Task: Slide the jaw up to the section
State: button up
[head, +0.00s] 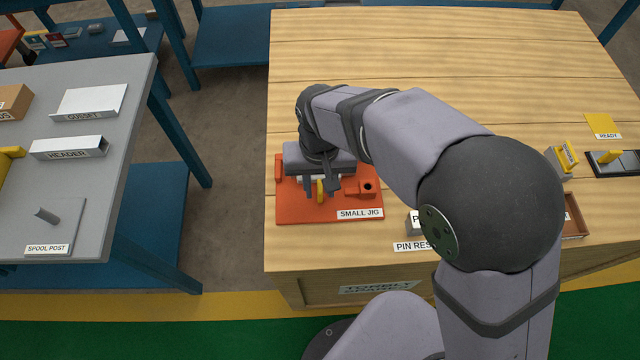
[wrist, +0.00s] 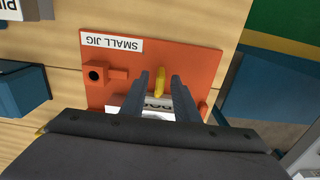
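The small jig is an orange plate (head: 290,208) on the wooden bench, with its label at the front right. It also shows in the wrist view (wrist: 205,60). An upright yellow piece (wrist: 160,81) stands on it, and I cannot tell whether it is the jaw's handle. A pale lettered piece (wrist: 150,108), possibly the section, lies partly hidden behind my fingers. An orange block with a dark hole (wrist: 97,73) sits at one side, with a short arm toward the yellow piece. My gripper (wrist: 158,82) is open, its fingers either side of the yellow piece with gaps showing.
The pin rest (head: 412,222) stands right of the jig, partly behind my arm. A yellow ready card (head: 603,125) and a dark base with a yellow handle (head: 612,158) lie at the far right. A grey table (head: 100,190) stands left across a gap. The bench's back is clear.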

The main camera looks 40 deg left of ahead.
aim_at(320, 187)
jog(key=shift+r+b, duration=0.35)
jog(key=shift+r, duration=3.3)
jog(key=w+d+r+m+p, duration=0.1)
jog(key=w+d+m+p, duration=0.1)
jog(key=w+d, duration=0.55)
jog(key=w+d+m+p, duration=0.15)
jog(key=w+d, duration=0.25)
jog(key=d, duration=0.7)
jog(key=s+d+m+p, duration=0.1)
jog(key=s+d+m, duration=0.1)
jog(key=d, duration=0.8)
jog(key=s+d+m+p, duration=0.1)
jog(key=s+d+m, duration=0.2)
jog(key=d, duration=0.8)
jog(key=shift+s+d+f, duration=0.2)
jog(key=shift+s+f, duration=0.1)
jog(key=shift+f, duration=0.1)
